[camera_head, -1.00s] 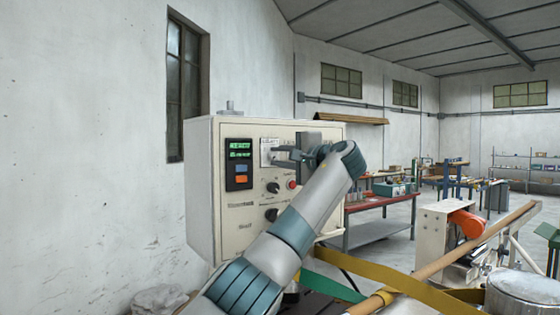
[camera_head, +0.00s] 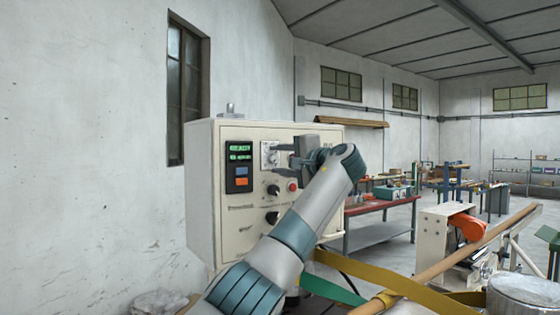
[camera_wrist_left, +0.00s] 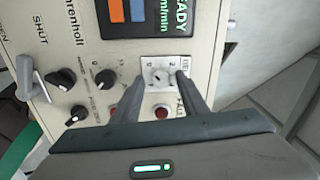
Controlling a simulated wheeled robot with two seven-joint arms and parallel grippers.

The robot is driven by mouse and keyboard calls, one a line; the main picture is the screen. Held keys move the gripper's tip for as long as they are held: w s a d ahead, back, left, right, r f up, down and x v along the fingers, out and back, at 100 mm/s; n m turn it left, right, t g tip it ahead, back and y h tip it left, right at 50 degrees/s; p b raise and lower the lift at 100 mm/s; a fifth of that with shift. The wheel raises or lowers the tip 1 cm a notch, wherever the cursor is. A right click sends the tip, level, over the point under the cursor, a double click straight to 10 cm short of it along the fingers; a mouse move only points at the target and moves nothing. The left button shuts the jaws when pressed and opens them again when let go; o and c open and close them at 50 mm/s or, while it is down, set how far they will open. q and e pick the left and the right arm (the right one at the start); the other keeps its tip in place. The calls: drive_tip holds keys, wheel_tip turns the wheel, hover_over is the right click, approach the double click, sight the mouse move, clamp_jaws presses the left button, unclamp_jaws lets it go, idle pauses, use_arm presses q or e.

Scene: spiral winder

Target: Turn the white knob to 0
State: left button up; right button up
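The white knob (camera_wrist_left: 160,77) sits on a small white square plate with printed marks, on the front of a beige control box (camera_head: 205,190). In the head view the plate (camera_head: 270,149) shows just left of my left gripper (camera_head: 279,157). In the wrist view my left gripper (camera_wrist_left: 161,79) is open. One finger is on each side of the knob, with a visible gap to it on both sides. I cannot tell how far the fingertips are from the panel. My right gripper is not in view.
Black knobs (camera_wrist_left: 105,78) and a red button (camera_wrist_left: 161,112) are close to the white knob on the panel. A display with green text (camera_head: 239,152) is left of the plate. A red-topped bench (camera_head: 370,206) and a long wooden pole (camera_head: 460,252) are to the right.

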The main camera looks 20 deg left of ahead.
use_arm(q)
drive_tip(key=shift+b+v, duration=0.55)
drive_tip(key=shift+v, duration=0.25)
use_arm(e)
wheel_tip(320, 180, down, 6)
drive_tip(key=b, duration=0.5)
use_arm(q)
drive_tip(key=b+v, duration=0.1)
drive_tip(key=v, duration=1.4)
drive_tip(key=shift+s+d, duration=0.25)
drive_tip(key=shift+d, duration=0.05)
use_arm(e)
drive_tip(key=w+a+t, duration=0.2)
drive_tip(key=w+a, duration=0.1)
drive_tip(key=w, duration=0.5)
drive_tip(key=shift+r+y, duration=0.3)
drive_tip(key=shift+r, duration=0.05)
use_arm(q)
drive_tip(key=shift+f, duration=0.1)
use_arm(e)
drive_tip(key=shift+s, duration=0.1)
